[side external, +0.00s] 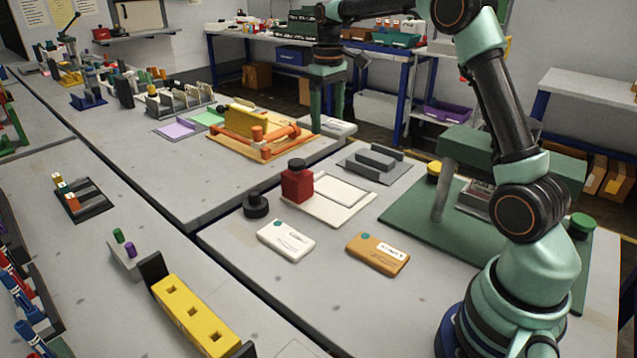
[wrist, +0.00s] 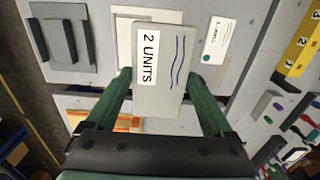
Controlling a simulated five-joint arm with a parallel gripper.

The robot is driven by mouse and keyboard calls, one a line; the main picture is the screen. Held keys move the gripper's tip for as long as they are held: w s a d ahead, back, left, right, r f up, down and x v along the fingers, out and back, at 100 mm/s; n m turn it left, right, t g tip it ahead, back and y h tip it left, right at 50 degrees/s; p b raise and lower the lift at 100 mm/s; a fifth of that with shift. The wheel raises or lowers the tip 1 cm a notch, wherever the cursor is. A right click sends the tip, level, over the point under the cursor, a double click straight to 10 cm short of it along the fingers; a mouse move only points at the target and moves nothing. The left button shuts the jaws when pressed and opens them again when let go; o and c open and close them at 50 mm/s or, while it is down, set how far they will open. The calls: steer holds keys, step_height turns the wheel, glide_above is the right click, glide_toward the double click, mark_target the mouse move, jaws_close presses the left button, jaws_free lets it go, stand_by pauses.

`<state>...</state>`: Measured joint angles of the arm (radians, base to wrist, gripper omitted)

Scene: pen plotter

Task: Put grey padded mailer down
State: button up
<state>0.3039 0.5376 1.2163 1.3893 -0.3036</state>
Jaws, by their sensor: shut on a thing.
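The grey padded mailer (wrist: 172,98) fills the middle of the wrist view, with a white "2 UNITS" label and wavy blue lines facing the camera. My gripper (wrist: 160,80) is shut on it, with a green finger at each side. In the side external view my gripper (side external: 326,110) points down at the back of the near table, and the pale mailer (side external: 341,126) shows at its fingertips. I cannot tell whether it touches the table. A white mailer (side external: 286,240) and a tan mailer (side external: 378,254) lie flat at the front.
A red block with a black knob (side external: 297,182) stands on a white board (side external: 330,206) with a blank pad. A black round knob (side external: 256,205) is beside it. A grey stepped fixture (side external: 375,161) and an orange frame (side external: 262,142) are near my gripper. A green board (side external: 410,222) lies right.

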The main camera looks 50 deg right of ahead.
glide_above(338, 190)
step_height(338, 190, down, 20)
stand_by(0.7)
steer(key=shift+f, duration=0.6)
steer(key=o, duration=1.2)
steer(key=shift+o, duration=0.2)
steer(key=shift+r, duration=0.1)
